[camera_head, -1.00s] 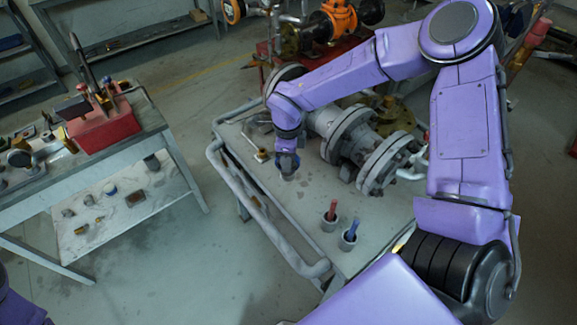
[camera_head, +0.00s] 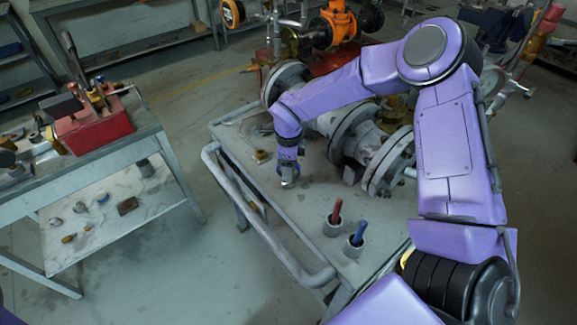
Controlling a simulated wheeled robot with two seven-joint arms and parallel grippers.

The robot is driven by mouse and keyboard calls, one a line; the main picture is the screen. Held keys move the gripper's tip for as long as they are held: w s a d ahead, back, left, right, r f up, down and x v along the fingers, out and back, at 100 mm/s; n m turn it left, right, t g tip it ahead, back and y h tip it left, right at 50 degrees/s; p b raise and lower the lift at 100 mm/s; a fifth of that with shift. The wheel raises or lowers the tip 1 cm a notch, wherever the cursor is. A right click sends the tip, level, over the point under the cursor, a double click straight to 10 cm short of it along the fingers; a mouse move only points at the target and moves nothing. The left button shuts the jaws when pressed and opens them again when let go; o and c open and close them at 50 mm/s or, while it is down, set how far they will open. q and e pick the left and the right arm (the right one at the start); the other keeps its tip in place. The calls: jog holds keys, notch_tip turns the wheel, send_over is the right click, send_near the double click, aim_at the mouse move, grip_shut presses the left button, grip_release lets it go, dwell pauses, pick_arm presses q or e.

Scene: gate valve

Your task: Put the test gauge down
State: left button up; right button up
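My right arm reaches in from the right over the grey cart (camera_head: 300,232). My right gripper (camera_head: 288,178) points down, low over the cart top, left of the grey flanged valve body. A small pale shape shows at its fingertips. I cannot tell whether this is the test gauge, part of the gripper, or whether the fingers are open or shut. I cannot tell whether the tip touches the cart top. My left gripper is not in view.
Two cups with a red tool (camera_head: 336,212) and a blue tool (camera_head: 359,233) stand near the cart's front. The flanged valve (camera_head: 362,145) lies right of my gripper. A small brass-coloured fitting (camera_head: 261,156) is to its left. A workbench with a red toolbox (camera_head: 93,127) stands left.

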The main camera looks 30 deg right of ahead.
jog(key=shift+r, duration=0.35)
notch_tip(320, 180, up, 12)
jog(key=shift+f+b, duration=0.15)
jog(key=shift+b, duration=0.6)
